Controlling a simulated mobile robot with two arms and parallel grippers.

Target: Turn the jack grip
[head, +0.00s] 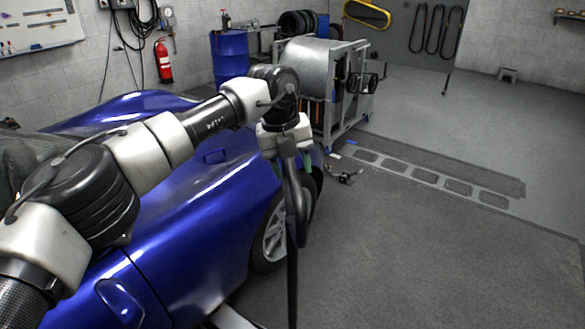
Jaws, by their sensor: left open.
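A dark upright bar (292,275), which looks like the jack's handle, rises beside the blue car's wheel. Its upper part, with a curved dark piece (299,215) beside it, reaches up to my left gripper (294,163). My left gripper points down, with green-tipped fingers apart on either side of the bar's top. I cannot tell whether the fingers touch it. The gripper's wrist hides part of the top. A pale piece (230,318) at the bottom edge may be part of the jack; most of it is out of view. My right gripper is not in view.
The blue car (190,215) fills the left, close to my left arm. A metal cart with a drum (310,68) and a blue barrel (229,55) stand behind. A small dark item (344,176) lies on the floor. The floor (430,260) at right is clear.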

